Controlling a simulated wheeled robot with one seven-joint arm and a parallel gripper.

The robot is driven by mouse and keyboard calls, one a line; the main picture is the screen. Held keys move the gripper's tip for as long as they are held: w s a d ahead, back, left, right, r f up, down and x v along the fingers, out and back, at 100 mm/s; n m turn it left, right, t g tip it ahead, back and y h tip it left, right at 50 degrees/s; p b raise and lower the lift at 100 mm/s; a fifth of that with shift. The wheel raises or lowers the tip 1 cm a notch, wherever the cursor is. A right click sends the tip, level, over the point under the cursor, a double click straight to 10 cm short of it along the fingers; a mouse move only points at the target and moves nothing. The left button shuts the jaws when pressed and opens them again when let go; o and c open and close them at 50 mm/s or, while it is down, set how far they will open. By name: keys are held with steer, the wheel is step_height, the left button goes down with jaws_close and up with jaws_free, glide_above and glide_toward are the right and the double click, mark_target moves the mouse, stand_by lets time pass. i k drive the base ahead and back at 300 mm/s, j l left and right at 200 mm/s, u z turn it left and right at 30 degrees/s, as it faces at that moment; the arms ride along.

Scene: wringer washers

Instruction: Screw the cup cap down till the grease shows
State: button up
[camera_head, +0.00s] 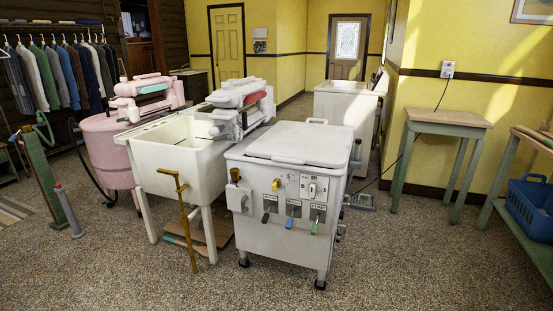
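A white square wringer washer (285,205) stands in the middle of the floor with its lid shut. A small dark brass fitting (235,175) sits on a white box at the washer's left front corner. It looks like a grease cup with a cap, but it is too small to tell for sure. I cannot see how far its cap is screwed down, or any grease. My gripper is not in view.
A white tub on legs (180,160) and a brown upright rod (187,235) stand left of the washer. Behind are a pink washer (105,150) and a white cabinet (340,110). A small table (447,118) and a blue basket (530,207) are right. The front floor is clear.

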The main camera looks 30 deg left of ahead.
mark_target(234, 172)
steer(key=i+u, duration=0.3)
steer(key=i, duration=0.2)
steer(key=i+u, duration=0.35)
steer(key=i, duration=0.2)
steer(key=i+l+u, duration=0.3)
steer(key=i, duration=0.2)
steer(key=i+j, duration=0.2)
steer(key=i, duration=0.3)
steer(key=i+j, duration=0.2)
steer(key=i, duration=0.3)
